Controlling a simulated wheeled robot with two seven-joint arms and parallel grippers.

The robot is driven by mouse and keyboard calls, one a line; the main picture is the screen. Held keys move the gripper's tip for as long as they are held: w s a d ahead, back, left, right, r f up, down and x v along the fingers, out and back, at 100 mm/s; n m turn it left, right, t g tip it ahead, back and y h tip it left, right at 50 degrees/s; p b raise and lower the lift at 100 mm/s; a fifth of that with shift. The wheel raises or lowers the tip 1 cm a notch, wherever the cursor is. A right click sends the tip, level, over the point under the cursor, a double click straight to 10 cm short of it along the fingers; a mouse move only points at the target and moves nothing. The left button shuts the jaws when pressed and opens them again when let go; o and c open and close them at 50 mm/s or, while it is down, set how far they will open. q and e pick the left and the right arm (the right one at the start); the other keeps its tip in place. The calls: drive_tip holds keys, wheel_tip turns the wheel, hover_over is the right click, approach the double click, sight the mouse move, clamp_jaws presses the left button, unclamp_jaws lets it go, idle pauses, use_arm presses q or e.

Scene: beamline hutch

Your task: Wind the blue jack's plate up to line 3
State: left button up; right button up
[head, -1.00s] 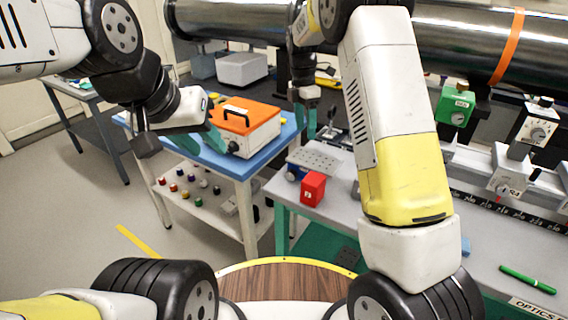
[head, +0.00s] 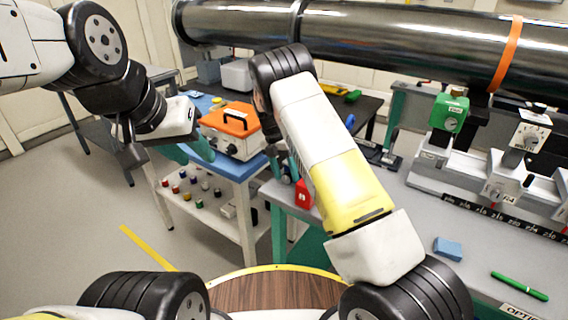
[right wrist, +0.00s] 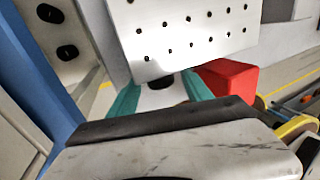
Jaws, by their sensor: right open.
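The jack's pale plate with rows of dark holes (right wrist: 190,35) fills the top of the right wrist view. In the head view the jack is mostly hidden behind my right arm. My right gripper (right wrist: 160,92) shows two teal fingers spread apart just below the plate, with a dark round part (right wrist: 160,82) beyond the gap. I cannot tell whether the fingers touch anything. No height line can be read. My left gripper (head: 190,149) hangs in front of the blue table at the left, and its finger gap is unclear.
A red block (head: 304,193) stands by the jack and shows in the right wrist view (right wrist: 230,77). An orange-topped case (head: 230,125) sits on the blue table. A blue block (head: 448,248) and green pen (head: 520,286) lie on the grey bench, with rail instruments (head: 505,180) behind.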

drive_tip(key=shift+d+f, duration=0.1)
drive_tip(key=shift+f, duration=0.1)
drive_tip(key=shift+c, duration=0.2)
clamp_jaws()
drive_tip(key=t+y, duration=0.2)
drive_tip(key=y, duration=0.1)
drive_tip(key=shift+s+d+r, duration=0.1)
drive_tip(key=shift+s+d, duration=0.1)
drive_tip(key=shift+d, duration=0.15)
drive_tip(key=shift+s+d+t+y, duration=0.1)
drive_tip(key=shift+t+y, duration=1)
drive_tip(key=shift+y, duration=0.3)
